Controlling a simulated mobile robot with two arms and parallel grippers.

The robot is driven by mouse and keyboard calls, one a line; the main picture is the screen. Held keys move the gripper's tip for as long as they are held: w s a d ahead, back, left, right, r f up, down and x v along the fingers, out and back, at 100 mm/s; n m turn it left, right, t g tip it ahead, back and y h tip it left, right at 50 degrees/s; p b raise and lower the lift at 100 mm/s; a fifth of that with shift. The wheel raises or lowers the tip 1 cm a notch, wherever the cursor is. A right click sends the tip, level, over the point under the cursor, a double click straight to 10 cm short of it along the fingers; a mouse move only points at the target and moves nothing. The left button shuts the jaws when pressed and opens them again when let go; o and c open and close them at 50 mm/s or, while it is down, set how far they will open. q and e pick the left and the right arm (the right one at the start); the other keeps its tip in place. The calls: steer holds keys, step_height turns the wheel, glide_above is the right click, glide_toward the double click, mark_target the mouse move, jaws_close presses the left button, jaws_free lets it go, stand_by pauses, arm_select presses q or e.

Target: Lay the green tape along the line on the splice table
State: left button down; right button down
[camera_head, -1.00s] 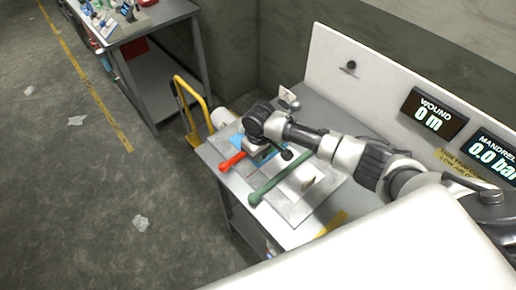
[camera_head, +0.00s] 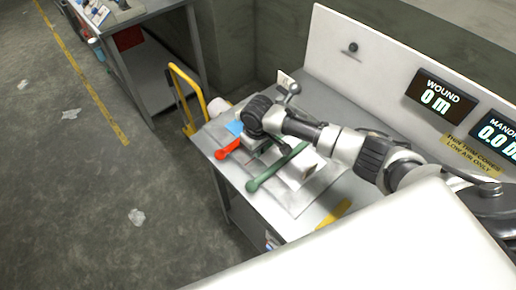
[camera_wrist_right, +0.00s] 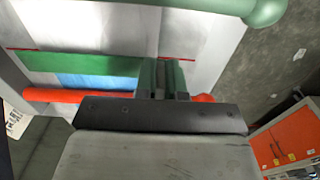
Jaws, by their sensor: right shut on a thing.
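My right gripper (camera_wrist_right: 163,78) is low over the splice table (camera_head: 305,215) and shut on the green tape (camera_wrist_right: 75,63). In the right wrist view the tape reaches left from the jaws as a flat strip. It runs beside a thin red line (camera_wrist_right: 40,49) on the pale table surface, close along it. I cannot tell whether the tape touches the table along its whole length. My left gripper is not in view.
A red bar (camera_head: 228,149) and a green bar with a round end (camera_head: 275,168) lie across the table on either side of the work. A blue sheet (camera_wrist_right: 100,83) lies beside the tape. A yellow hand truck (camera_head: 188,98) stands beyond the table. The floor at left is largely clear.

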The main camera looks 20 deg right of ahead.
steer(key=shift+f+b, duration=0.4)
steer(key=shift+f, duration=0.5)
steer(key=c, duration=1.1)
jaws_free()
steer(key=shift+c, duration=0.2)
step_height(320, 180, up, 11)
steer(key=shift+f+b, duration=0.15)
steer(key=shift+b, duration=0.8)
